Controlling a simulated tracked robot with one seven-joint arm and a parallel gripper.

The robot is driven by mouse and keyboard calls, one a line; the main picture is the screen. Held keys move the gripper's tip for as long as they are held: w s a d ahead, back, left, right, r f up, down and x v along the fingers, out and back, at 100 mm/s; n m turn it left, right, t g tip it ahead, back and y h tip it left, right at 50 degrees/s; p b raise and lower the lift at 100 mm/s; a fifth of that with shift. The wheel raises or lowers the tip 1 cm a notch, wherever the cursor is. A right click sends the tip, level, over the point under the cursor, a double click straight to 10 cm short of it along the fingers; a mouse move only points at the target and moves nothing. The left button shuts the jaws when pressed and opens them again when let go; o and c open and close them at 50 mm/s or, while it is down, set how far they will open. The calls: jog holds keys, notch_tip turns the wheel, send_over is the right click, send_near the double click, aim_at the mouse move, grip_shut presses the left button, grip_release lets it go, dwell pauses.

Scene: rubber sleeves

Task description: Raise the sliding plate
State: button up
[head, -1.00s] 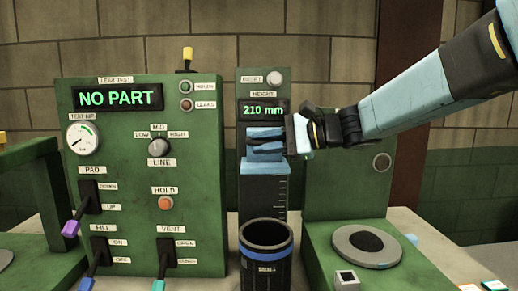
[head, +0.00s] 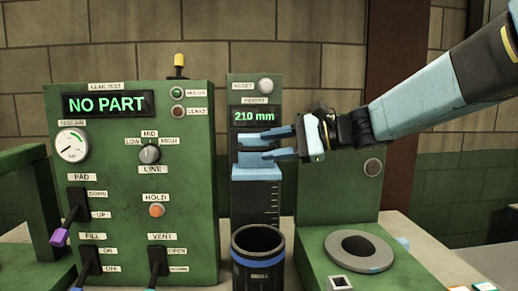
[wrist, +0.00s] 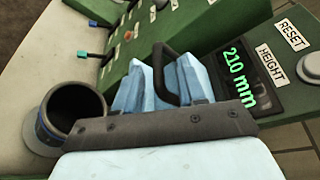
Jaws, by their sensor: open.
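The height stand (head: 240,210) is a dark slotted upright with a scale, below a display (head: 256,116) reading 210 mm. A light blue piece (head: 258,173) sits at the top of the scaled part; I take it for the sliding plate, but cannot tell for sure. My gripper (head: 247,147) is open just above it, its two blue fingers pointing left, one above the other, in front of the stand. In the wrist view a dark loop-shaped handle (wrist: 163,62) shows between the fingers; whether they touch it cannot be told.
A black cup with a blue band (head: 258,262) stands directly below, in front of the stand. The green leak-test panel (head: 130,190) with levers is to the left. A green fixture with a grey ring (head: 335,243) is to the right. A reset button (head: 266,86) sits above the display.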

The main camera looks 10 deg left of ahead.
jog(key=v, duration=0.9)
jog(key=shift+d, duration=0.3)
jog(key=s+d+f+n+t+h, duration=0.2)
jog(key=s+d+f+h, duration=0.3)
jog(key=d, duration=0.3)
jog(key=s+d+f+n+t+h, duration=0.1)
jog(key=s+d+f+n+h, duration=0.1)
jog(key=s+d+f+h, duration=0.3)
jog(key=s+d+f+n+t+h, duration=0.2)
jog(key=s+d+f+h, duration=0.3)
jog(key=d, duration=0.8)
jog(key=shift+s+f+t, duration=0.2)
jog(key=shift+f+t, duration=0.1)
jog(key=shift+f, duration=0.55)
